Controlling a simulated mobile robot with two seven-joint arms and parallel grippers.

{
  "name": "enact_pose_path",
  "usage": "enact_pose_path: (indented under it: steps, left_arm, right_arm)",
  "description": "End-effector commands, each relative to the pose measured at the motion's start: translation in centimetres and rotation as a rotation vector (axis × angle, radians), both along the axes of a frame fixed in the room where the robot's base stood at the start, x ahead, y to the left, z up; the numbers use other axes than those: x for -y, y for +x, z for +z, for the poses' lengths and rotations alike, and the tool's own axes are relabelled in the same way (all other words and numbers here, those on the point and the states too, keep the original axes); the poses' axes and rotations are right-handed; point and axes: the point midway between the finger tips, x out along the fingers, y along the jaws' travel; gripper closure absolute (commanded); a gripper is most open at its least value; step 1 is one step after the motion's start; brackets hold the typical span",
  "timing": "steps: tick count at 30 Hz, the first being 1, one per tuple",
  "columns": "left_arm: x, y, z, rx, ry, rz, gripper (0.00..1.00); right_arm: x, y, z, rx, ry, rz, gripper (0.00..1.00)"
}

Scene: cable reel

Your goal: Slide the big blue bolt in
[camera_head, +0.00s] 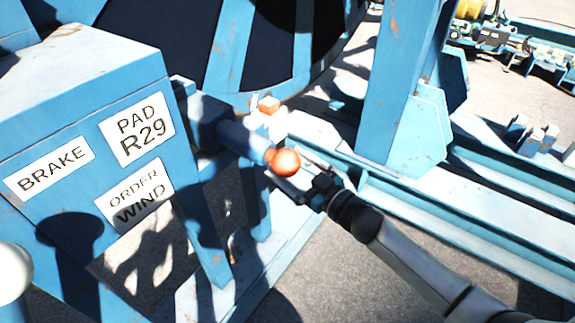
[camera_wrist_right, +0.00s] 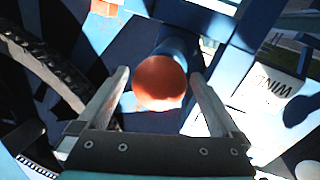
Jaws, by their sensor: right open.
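The big blue bolt (camera_head: 239,139) sticks out of a dark blue sleeve on the blue frame, and an orange ball knob (camera_head: 286,162) caps its near end. My right gripper (camera_head: 298,173) is open at the knob, coming in from the lower right. In the right wrist view the knob (camera_wrist_right: 160,82) sits between the two spread fingers, with visible gaps on both sides. The bolt (camera_wrist_right: 178,48) runs away behind the knob there. The bolt's far end is hidden in the sleeve. My left gripper is not in view.
A blue box (camera_head: 75,110) with BRAKE, PAD R29 and ORDER WIND labels stands left of the bolt. A small orange block (camera_head: 268,104) is just behind the bolt. The large reel (camera_head: 262,50) is at the back. A blue upright (camera_head: 391,85) and rails stand to the right.

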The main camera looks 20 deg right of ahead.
Motion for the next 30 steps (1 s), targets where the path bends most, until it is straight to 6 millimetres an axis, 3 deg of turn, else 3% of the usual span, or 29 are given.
enact_pose_path:
  steps: [13,30]
  left_arm:
    - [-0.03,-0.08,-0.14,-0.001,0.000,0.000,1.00]
    - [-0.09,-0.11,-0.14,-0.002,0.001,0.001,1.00]
  right_arm:
    - [-0.39,0.80,0.01,-0.001,0.000,-0.001,0.00]
    - [-0.38,0.77,0.00,-0.001,0.000,0.000,0.63]
